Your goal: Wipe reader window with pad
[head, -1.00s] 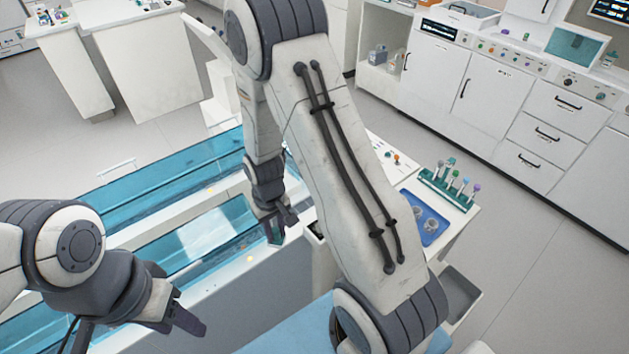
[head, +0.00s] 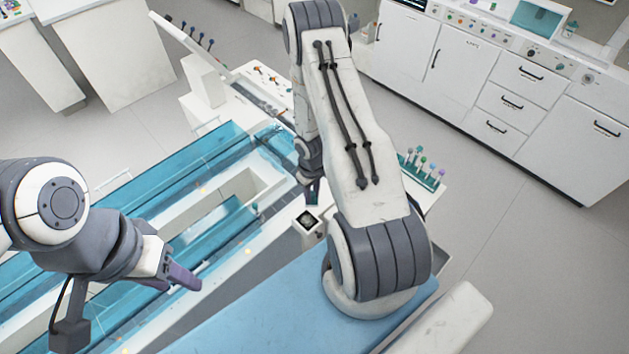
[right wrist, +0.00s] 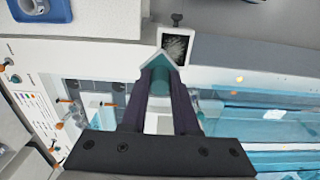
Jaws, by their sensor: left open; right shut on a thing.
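The reader window (head: 307,222) is a small dark square with a pale smudged patch, set in a white surface. It also shows at the top of the right wrist view (right wrist: 175,46). My right gripper (head: 314,192) is just behind the window in the head view. In the right wrist view, my right gripper (right wrist: 160,88) is shut on a teal pad with a pale edge (right wrist: 159,76). The pad's tip appears just below the window there; I cannot tell whether they touch. My left gripper (head: 180,281) is open and empty, over the blue track at the left.
Blue transparent track channels (head: 190,165) run across the left and middle. A rack of coloured-cap tubes (head: 422,170) stands right of my right arm. A panel with orange knobs (head: 268,80) lies behind. A light blue surface (head: 270,310) in front is clear.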

